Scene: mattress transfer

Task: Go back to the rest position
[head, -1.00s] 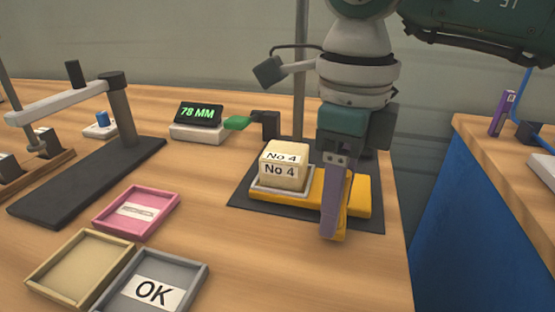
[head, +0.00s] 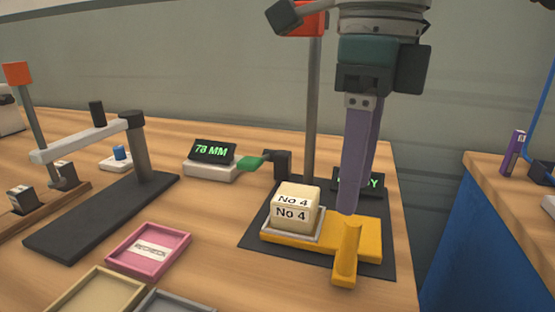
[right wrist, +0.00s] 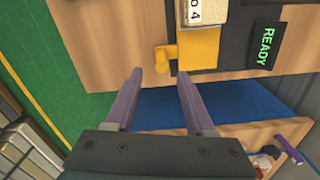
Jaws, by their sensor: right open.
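My right gripper (head: 350,208) hangs at the right of the workbench, its purple fingers pointing down, above the yellow fixture's handle (head: 346,262). In the right wrist view the two fingers (right wrist: 158,88) stand apart with nothing between them, and the yellow handle (right wrist: 163,58) lies beyond their tips. The cream block marked No 4 (head: 293,208) sits in a grey-rimmed seat on the yellow fixture (head: 368,240). My left gripper does not show.
A display reading READY (right wrist: 264,46) is partly hidden in the head view. A pink tray (head: 150,250) is at front left. A blue-sided table (head: 455,250) stands right, across a gap.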

